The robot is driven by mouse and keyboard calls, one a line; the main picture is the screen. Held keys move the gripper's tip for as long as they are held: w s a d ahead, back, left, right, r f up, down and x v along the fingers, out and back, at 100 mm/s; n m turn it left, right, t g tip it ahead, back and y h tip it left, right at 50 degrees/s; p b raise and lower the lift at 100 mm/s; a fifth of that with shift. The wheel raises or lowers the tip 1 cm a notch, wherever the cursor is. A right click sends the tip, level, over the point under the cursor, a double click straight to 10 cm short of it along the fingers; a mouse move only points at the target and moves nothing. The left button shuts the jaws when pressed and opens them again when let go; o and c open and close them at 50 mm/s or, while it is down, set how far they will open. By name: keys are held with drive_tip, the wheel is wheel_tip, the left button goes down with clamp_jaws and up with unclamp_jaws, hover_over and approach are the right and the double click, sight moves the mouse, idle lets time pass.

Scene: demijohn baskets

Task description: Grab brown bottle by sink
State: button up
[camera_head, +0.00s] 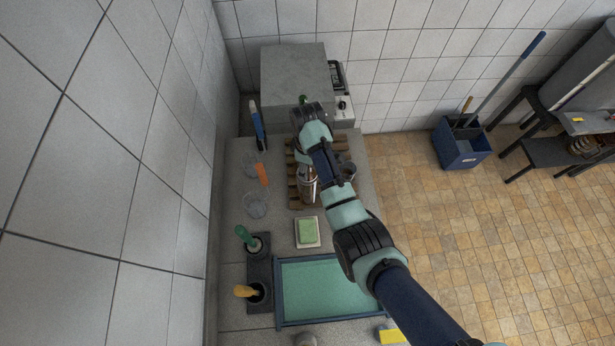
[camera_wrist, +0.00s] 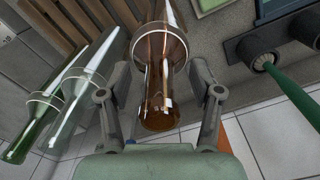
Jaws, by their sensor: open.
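A brown glass bottle (camera_wrist: 158,85) stands between the two fingers of my gripper (camera_wrist: 160,98) in the wrist view. The gripper is open, with a finger on each side of the bottle and gaps showing. In the head view the brown bottle (camera_head: 308,186) is on a wooden slatted rack (camera_head: 293,197), partly covered by my arm. The fingers are hard to make out there. The sink (camera_head: 325,290) is a teal-green basin with a blue rim, nearer the bottom of the head view.
A clear bottle (camera_wrist: 80,105) and a green bottle (camera_wrist: 38,130) stand left of the gripper. Green soap (camera_head: 307,231), a glass (camera_head: 254,205), an orange item (camera_head: 262,174) and a green-handled brush (camera_head: 246,238) sit around the rack. A tiled wall (camera_head: 150,190) bounds the counter's left.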

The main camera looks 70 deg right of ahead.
clamp_jaws()
drive_tip(key=shift+r, duration=0.1)
idle(0.4)
wheel_tip(320, 180, up, 10)
drive_tip(key=p, duration=0.2)
